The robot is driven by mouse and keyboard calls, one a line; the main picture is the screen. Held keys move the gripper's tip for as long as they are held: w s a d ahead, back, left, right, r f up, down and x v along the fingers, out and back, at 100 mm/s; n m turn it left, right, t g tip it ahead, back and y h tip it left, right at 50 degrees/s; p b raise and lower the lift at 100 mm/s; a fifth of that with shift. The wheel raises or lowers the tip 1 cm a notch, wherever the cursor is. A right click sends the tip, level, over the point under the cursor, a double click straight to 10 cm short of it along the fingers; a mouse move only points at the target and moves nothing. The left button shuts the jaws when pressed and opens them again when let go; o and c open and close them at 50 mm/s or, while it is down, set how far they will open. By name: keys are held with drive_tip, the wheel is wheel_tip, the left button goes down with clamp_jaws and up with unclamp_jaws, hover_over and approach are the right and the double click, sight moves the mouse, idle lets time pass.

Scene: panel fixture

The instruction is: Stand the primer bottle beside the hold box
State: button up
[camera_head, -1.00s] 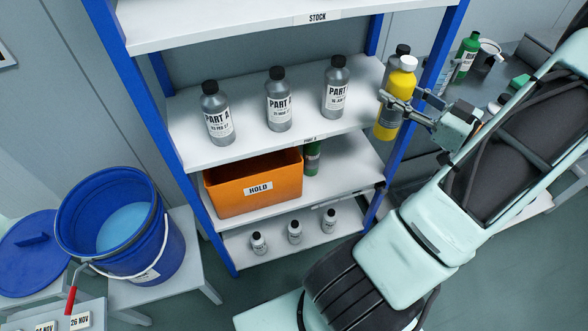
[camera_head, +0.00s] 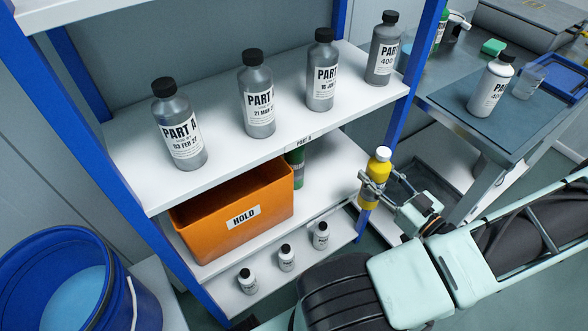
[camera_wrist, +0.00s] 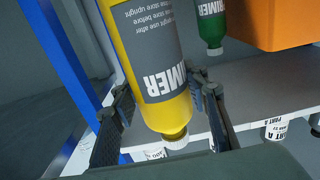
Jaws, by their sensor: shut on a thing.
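A yellow primer bottle (camera_head: 374,173) with a white cap is upright or nearly so, in front of the shelf unit's right post in the head view. My gripper (camera_head: 371,188) is shut around its body and holds it in the air. In the wrist view the yellow bottle (camera_wrist: 152,65) shows a grey label with part of the word PRIMER, cap down in the picture, between the fingers. The orange hold box (camera_head: 226,215) stands on the middle shelf, left of my gripper. A green bottle (camera_head: 298,166), also labelled primer in the wrist view (camera_wrist: 211,22), stands at the box's right side.
Middle-shelf room (camera_head: 335,165) shows right of the green bottle. The right blue post (camera_head: 402,115) is close to the held bottle. Several grey Part A bottles (camera_head: 258,95) stand on the shelf above, small bottles (camera_head: 286,258) below. A bench (camera_head: 450,120) stands right, a blue bucket (camera_head: 75,285) left.

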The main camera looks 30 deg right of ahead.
drive_tip(key=w+a+f+b, duration=0.1)
drive_tip(key=w+f+b, duration=0.2)
drive_tip(key=w, duration=1.3)
drive_tip(key=shift+w+a+f, duration=0.15)
drive_tip(key=shift+w+a, duration=0.05)
drive_tip(key=shift+w, duration=0.15)
drive_tip(key=shift+f+b, duration=0.2)
drive_tip(key=shift+b, duration=0.15)
drive_tip(key=o, duration=1.4)
